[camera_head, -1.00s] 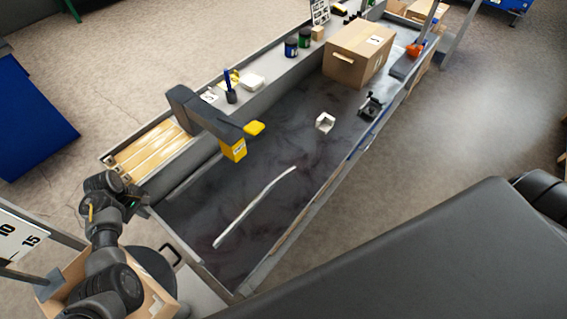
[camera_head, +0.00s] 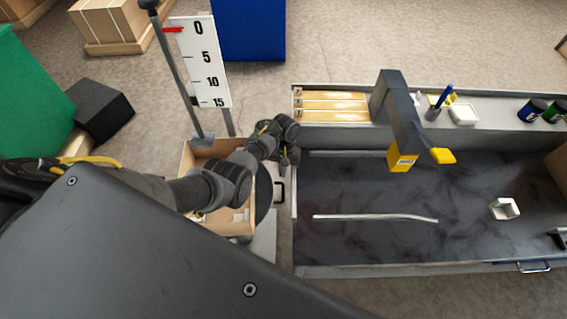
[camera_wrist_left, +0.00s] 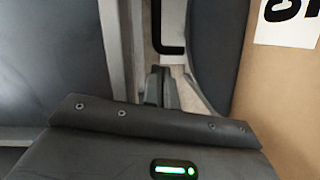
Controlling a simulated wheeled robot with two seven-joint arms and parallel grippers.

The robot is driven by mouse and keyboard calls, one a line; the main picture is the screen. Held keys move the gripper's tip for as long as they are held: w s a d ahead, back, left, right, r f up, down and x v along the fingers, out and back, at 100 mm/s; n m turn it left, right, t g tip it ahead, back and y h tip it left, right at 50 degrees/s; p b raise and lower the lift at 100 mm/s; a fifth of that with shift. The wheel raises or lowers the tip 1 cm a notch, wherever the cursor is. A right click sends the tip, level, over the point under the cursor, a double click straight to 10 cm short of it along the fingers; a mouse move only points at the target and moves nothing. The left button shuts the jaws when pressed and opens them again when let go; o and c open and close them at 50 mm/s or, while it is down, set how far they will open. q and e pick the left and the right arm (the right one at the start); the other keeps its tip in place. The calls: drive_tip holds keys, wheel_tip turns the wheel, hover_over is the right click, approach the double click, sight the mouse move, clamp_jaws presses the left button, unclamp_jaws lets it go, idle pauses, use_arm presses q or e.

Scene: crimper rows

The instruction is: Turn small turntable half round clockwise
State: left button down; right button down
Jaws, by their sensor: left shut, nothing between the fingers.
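The small turntable shows in the head view as a dark round disc (camera_head: 264,192), partly hidden under an open cardboard box (camera_head: 236,222) and my left arm. A black handle (camera_head: 281,192) stands at its right side, beside the bench end. My left gripper (camera_head: 291,158) is just above this handle in the picture, shut and empty. In the left wrist view the shut fingers (camera_wrist_left: 159,86) point at a narrow gap near the black handle (camera_wrist_left: 166,45). The dark curved disc edge (camera_wrist_left: 212,55) and the labelled box side (camera_wrist_left: 275,95) lie to the right. My right gripper is out of view.
The dark bench top (camera_head: 350,245) carries a pale strip (camera_head: 375,217) and a small white block (camera_head: 504,208). A yellow-tipped dark arm fixture (camera_head: 400,115) overhangs it. A scale board (camera_head: 205,70) stands behind the box.

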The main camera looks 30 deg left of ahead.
use_arm(q)
drive_tip(key=shift+x, duration=1)
